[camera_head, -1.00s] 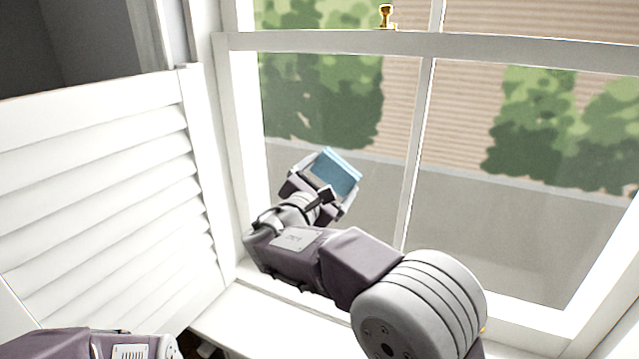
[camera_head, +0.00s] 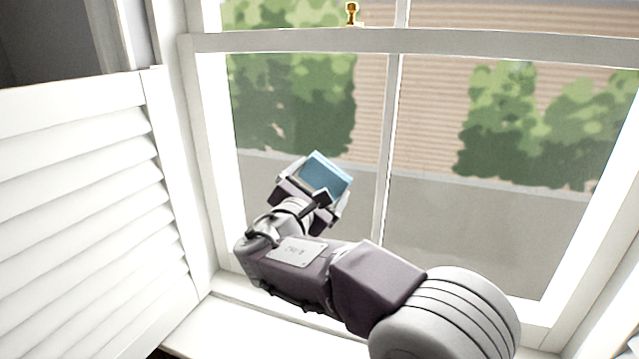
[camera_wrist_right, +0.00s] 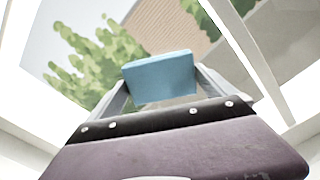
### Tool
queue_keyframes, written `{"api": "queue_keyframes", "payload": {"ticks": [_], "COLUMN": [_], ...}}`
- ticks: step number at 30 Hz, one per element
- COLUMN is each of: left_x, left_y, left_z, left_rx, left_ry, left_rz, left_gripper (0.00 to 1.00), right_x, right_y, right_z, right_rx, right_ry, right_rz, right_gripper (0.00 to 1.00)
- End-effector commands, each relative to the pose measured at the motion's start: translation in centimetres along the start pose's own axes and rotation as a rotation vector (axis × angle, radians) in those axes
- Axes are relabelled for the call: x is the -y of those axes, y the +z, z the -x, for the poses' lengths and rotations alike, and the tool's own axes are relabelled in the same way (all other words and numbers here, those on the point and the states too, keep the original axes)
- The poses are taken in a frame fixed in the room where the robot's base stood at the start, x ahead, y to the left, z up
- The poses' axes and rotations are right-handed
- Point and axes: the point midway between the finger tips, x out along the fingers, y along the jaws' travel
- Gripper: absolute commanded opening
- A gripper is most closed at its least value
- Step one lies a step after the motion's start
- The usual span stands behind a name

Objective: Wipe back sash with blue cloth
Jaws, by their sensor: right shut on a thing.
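The blue cloth (camera_head: 325,176) is a folded block held in my right gripper (camera_head: 318,192), in front of the lower left glass pane. It also shows between the fingers of my right gripper in the right wrist view (camera_wrist_right: 160,76). The window sash (camera_head: 430,41) has a white frame with a thin upright bar between two panes. I cannot tell whether the cloth touches the glass. My left gripper is not in view.
A white louvred shutter (camera_head: 80,200) stands open at the left, close to the window frame. A brass latch (camera_head: 352,14) sits on the sash's top rail. The white sill (camera_head: 240,325) below looks bare.

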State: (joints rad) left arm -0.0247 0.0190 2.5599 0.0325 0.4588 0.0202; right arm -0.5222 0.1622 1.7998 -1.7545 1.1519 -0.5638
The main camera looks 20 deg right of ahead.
Motion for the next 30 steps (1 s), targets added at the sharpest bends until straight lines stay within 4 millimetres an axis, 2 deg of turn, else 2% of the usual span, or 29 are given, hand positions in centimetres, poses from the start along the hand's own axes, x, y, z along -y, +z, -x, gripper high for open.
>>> {"api": "queue_keyframes", "payload": {"ticks": [12,25,30], "left_x": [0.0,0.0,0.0], "left_y": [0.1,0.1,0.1], "left_z": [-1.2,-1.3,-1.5], "left_rx": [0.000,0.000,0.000], "left_ry": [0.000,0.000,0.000], "left_rz": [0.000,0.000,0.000], "left_gripper": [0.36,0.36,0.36], "right_x": [0.0,0.0,-0.1], "right_y": [-0.2,0.0,-0.1], "right_z": [5.0,5.7,7.2], "right_rx": [-0.002,0.000,-0.002], "right_ry": [0.002,0.001,0.004], "right_rz": [0.000,0.000,-0.001], "right_gripper": [0.62,0.62,0.62]}}
